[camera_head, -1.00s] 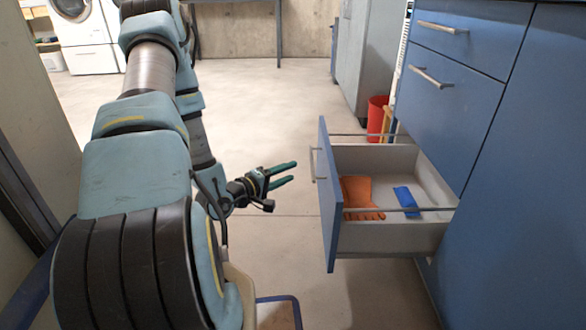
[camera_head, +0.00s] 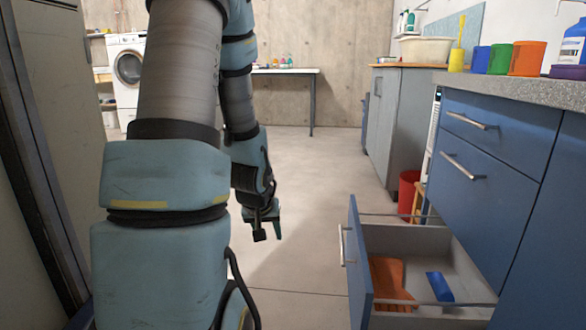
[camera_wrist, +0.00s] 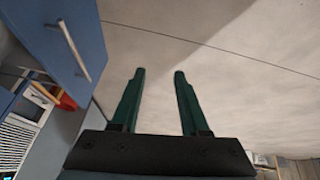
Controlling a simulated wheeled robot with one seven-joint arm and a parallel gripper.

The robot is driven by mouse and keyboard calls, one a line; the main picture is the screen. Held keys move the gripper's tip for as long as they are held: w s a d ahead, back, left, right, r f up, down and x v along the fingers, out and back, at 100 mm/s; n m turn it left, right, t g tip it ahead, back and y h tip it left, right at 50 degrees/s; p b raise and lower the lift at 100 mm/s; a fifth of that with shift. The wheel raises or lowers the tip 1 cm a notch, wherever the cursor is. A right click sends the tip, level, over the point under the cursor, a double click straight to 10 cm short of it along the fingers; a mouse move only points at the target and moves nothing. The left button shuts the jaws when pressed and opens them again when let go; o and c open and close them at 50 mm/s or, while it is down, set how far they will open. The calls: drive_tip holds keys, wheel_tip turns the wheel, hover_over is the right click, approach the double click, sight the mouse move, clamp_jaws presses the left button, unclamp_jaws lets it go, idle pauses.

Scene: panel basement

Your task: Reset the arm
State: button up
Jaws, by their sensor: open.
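My gripper (camera_head: 265,222) hangs at the end of my folded arm, to the left of the open drawer and apart from it. In the wrist view my gripper (camera_wrist: 158,80) shows two green fingers spread apart, with nothing between them but the floor beyond. In the head view the fingers point down and are seen partly from the side. My arm fills much of the left half of the head view.
The blue drawer (camera_head: 360,265) stands open at lower right, holding an orange glove-like item (camera_head: 388,280) and a blue item (camera_head: 439,287). A counter (camera_head: 520,90) with several cups is above. A red bin (camera_head: 408,193) stands behind. The middle floor (camera_head: 310,180) is clear.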

drive_tip(key=s+r+m+g+y+p, duration=0.15)
drive_tip(key=s+r+g, duration=0.25)
drive_tip(key=s+r, duration=0.6)
wheel_tip(320, 180, up, 36)
drive_tip(key=s+p, duration=0.1)
drive_tip(key=p, duration=3.7)
drive_tip(key=shift+s+a, duration=0.35)
drive_tip(key=shift+h, duration=0.25)
